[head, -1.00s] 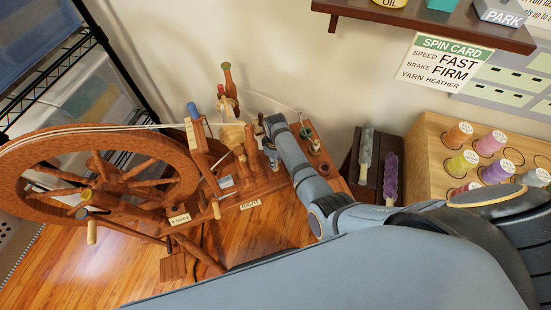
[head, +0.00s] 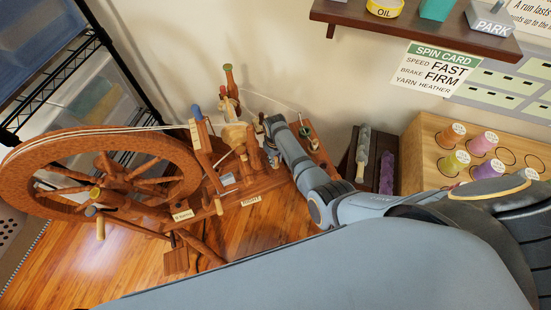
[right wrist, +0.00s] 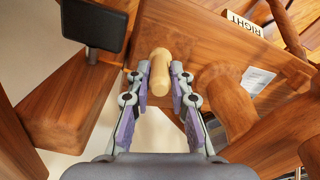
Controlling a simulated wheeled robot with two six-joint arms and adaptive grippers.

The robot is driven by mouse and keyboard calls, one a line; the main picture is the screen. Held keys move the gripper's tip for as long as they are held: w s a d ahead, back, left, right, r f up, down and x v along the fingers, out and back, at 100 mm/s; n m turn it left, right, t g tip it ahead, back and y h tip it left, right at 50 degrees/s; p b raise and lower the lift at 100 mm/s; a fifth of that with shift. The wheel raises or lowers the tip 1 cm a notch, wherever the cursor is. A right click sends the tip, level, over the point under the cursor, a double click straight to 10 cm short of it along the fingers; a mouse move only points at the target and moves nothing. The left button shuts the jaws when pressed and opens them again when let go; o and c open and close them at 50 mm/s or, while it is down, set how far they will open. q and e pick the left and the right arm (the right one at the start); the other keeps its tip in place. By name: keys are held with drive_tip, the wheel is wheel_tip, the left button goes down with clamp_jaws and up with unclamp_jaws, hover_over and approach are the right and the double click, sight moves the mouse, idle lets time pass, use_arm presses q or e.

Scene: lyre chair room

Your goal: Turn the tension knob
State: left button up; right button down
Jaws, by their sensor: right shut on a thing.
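The pale wooden tension knob (right wrist: 160,72) sits between the two fingers of my right gripper (right wrist: 160,82) in the right wrist view, and they are shut on it. Its rounded front end stays visible. In the head view my right gripper (head: 271,152) is at the right end of the spinning wheel's wooden base, and the knob cannot be made out there. The spinning wheel (head: 186,160) stands on the left, its big rim linked by a pale drive cord to the flyer end. My left gripper is not in view.
A label reading RIGHT (head: 250,201) is on the base's front edge. A thread rack (head: 430,150) with several spools stands at the right, beside a dark tray with purple and grey rolls. A shelf (head: 420,22) is above. A wire rack (head: 50,75) is at the left.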

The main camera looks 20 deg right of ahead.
sight(275, 158)
drive_tip(key=c, duration=1.2)
unclamp_jaws()
wheel_tip(275, 158, up, 12)
